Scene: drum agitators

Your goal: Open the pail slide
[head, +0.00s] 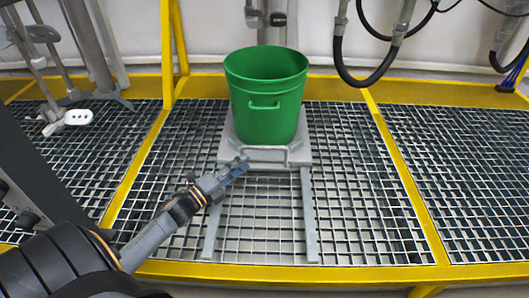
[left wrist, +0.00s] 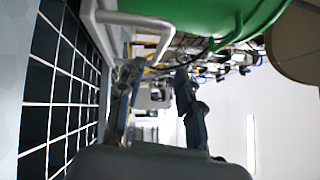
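A green pail (head: 265,98) stands upright on a light grey slide plate (head: 230,150), at the back end of two grey rails (head: 309,215). A grey bar handle (head: 266,151) is at the front of the plate. My left gripper (head: 240,166) is just in front and left of this handle. In the left wrist view my left gripper (left wrist: 156,75) has its two fingers apart with nothing clearly held. The handle (left wrist: 135,20) lies just beyond the fingertips, and the pail (left wrist: 205,18) fills the top. I cannot tell whether a finger touches the handle. My right gripper is not seen.
Metal grating (head: 345,170) framed by yellow beams (head: 400,170) surrounds the slide. The rails in front of the plate are bare. Black hoses (head: 365,75) hang at the back right. A metal stand (head: 95,60) is at the back left.

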